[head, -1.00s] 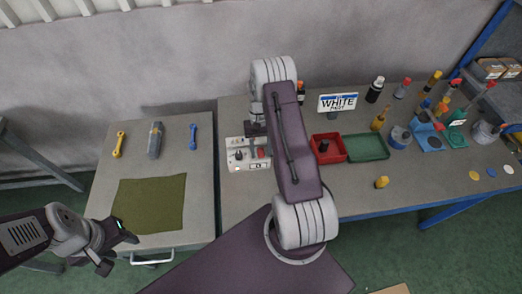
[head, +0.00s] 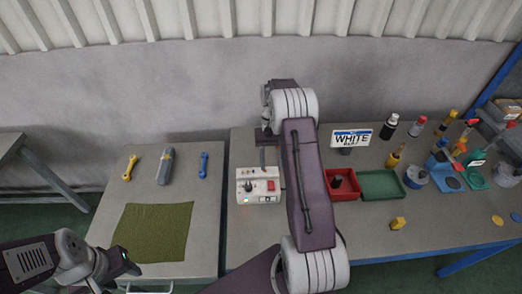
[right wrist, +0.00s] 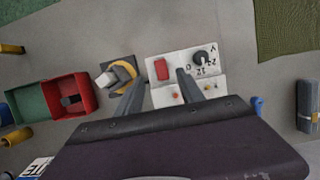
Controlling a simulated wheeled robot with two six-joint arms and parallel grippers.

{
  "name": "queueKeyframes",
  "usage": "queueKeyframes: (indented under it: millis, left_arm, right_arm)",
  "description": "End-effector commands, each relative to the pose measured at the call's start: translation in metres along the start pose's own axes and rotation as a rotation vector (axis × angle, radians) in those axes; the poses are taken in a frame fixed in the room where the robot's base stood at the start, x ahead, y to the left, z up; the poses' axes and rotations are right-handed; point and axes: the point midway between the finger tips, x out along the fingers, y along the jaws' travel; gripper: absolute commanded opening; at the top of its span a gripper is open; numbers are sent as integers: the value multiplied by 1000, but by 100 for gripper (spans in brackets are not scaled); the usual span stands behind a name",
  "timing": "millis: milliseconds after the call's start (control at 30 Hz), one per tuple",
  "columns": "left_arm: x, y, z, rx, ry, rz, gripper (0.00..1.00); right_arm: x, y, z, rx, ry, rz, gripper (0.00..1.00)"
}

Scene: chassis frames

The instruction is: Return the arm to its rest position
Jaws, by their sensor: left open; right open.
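My right arm reaches over the bench in the head view. Its gripper (head: 262,150) hangs above and behind the white control box (head: 258,186), which has a red switch and a black dial. In the right wrist view my right gripper (right wrist: 158,88) is open and empty, its two fingers apart over the bench beside the same box (right wrist: 183,70). My left gripper (head: 124,274) is open and empty at the lower left, in front of the green cloth (head: 153,232); its lower part is near the picture edge.
A red tray (head: 342,186) holding a dark item and a green tray (head: 382,185) lie right of my arm. A yellow and black item (right wrist: 118,76) sits beside the box.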

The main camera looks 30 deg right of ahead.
Motion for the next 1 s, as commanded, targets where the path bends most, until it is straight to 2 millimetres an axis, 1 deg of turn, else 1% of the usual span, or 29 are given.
queueKeyframes:
  millis: [167,233,267,333,367,400,433,533,567,600,667,700,767,800,900,967,1000]
  left_arm:
    - [0,0,0,0,0,0,48]
    - [2,0,0,0,0,0,48]
    - [3,0,0,0,0,0,48]
    - [7,0,1,0,0,0,48]
    - [10,0,1,0,0,0,48]
    - [13,0,1,0,0,0,48]
    - [16,0,2,0,0,0,48]
    - [23,0,2,0,0,0,48]
    - [25,0,3,0,0,0,48]
    - [27,0,3,0,0,0,48]
    - [31,-1,3,0,0,0,48]
    - [33,-1,3,0,0,0,48]
    - [35,-1,4,0,0,0,48]
    - [36,-1,4,0,0,0,48]
    - [35,-1,4,0,0,0,48]
    - [34,-1,4,0,0,0,48]
    - [34,-1,4,0,0,0,48]
  right_arm:
    - [0,0,0,0,0,0,45]
    - [1,-6,0,-14,2,4,45]
    - [-2,-11,-1,-26,15,7,45]
    - [-22,-28,-2,-67,68,15,45]
    - [-31,-39,4,-93,89,20,45]
    - [-40,-52,17,-129,102,29,45]
    - [-44,-61,30,-157,107,36,45]
    - [-45,-86,74,-250,146,54,45]
    - [-43,-91,86,-277,162,57,45]
    - [-37,-96,103,-312,184,60,45]
    - [-25,-102,128,-364,218,64,45]
    - [-14,-102,144,-396,242,64,45]
    - [4,-100,166,-436,276,63,45]
    - [16,-96,178,-456,297,61,45]
    - [44,-83,197,-474,330,56,45]
    - [58,-76,202,-475,340,55,45]
    - [63,-76,201,-478,359,51,45]
